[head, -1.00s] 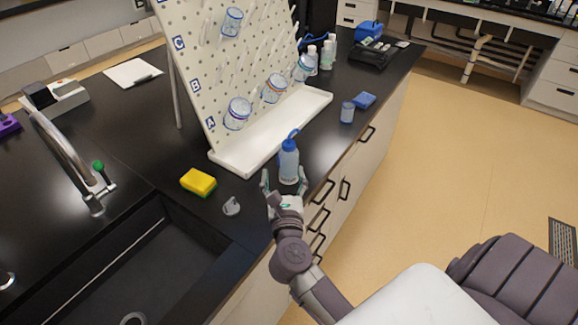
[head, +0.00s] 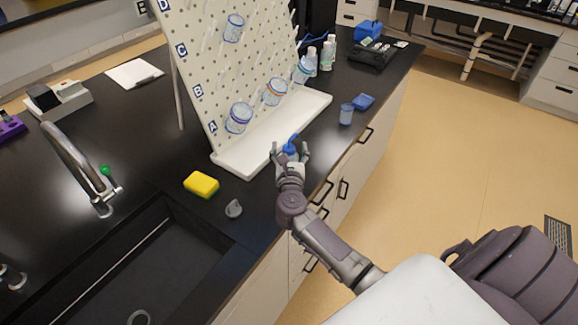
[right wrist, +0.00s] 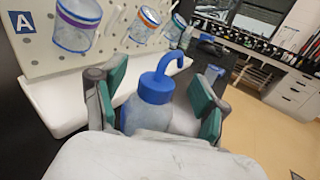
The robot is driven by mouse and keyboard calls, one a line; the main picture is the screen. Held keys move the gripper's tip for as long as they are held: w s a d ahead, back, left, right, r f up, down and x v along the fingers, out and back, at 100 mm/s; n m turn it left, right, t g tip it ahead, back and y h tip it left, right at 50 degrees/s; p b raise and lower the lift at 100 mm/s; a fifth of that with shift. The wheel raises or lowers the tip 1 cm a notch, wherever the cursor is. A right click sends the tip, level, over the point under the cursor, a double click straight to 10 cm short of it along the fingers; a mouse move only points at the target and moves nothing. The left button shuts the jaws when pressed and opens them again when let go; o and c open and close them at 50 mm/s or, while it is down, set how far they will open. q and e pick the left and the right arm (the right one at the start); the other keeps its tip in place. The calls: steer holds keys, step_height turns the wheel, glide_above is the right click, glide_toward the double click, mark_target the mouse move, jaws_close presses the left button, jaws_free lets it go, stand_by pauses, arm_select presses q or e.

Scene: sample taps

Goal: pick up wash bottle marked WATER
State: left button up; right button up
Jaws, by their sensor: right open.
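The wash bottle (right wrist: 150,112) has a blue cap with a curved blue spout and a pale translucent blue body. In the head view its blue cap (head: 290,148) shows just beyond my right gripper (head: 291,156), which hides most of its body. In the right wrist view my right gripper (right wrist: 157,100) is open, with one green-padded finger on each side of the bottle. There is a visible gap at the right finger; the left finger is close to the bottle. The bottle stands upright. Its label is not visible. My left gripper is not in view.
A white pegboard rack (head: 230,165) with hanging beakers stands just behind the bottle. A yellow sponge (head: 201,184), a grey piece (head: 233,209) and the sink (head: 120,265) lie left. A blue-tinted cup (head: 346,114) stands to the right, near the bench edge.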

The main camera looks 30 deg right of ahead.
steer(key=shift+w+d+f, duration=0.1)
steer(key=shift+w+d, duration=0.3)
steer(key=shift+w, duration=0.2)
steer(key=shift+s+a, duration=0.1)
steer(key=shift+a, duration=0.05)
steer(key=shift+c, duration=1)
jaws_close()
